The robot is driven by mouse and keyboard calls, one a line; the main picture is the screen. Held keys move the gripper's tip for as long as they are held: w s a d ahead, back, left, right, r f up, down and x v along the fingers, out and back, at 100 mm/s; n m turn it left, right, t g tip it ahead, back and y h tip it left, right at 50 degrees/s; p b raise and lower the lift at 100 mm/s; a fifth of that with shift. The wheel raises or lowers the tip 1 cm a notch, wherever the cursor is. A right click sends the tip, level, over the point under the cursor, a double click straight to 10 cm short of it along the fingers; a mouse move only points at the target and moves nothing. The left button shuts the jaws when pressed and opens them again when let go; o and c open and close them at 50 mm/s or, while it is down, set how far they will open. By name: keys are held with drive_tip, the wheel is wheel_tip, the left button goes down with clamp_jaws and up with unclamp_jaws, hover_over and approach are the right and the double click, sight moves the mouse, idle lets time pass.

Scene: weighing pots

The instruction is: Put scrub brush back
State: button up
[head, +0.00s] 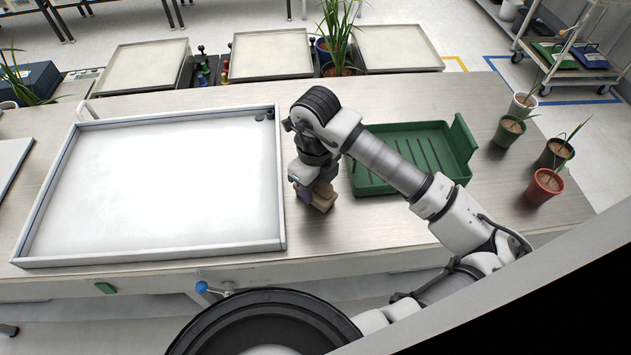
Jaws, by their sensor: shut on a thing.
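My gripper (312,183) points down over the bench, in the gap between the large white tray and the green tray. It is shut on a small tan-brown block, which looks like the scrub brush (320,200). My gripper hides much of the brush, including any bristles. The brush is low over the bench top; I cannot tell whether it touches the surface.
The green slatted tray (456,175) lies right of my gripper, partly behind my arm. The white tray (282,205) fills the left of the bench. Several potted plants (545,187) stand at the right. Bare bench (485,205) lies between them and the green tray.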

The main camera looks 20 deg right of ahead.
drive_tip(key=shift+f+b, duration=0.15)
drive_tip(key=shift+b, duration=0.15)
drive_tip(key=o, duration=0.9)
drive_tip(key=shift+o, duration=0.2)
wheel_tip(320, 180, up, 12)
drive_tip(key=shift+r+b, duration=0.25)
drive_tip(key=shift+b, duration=0.65)
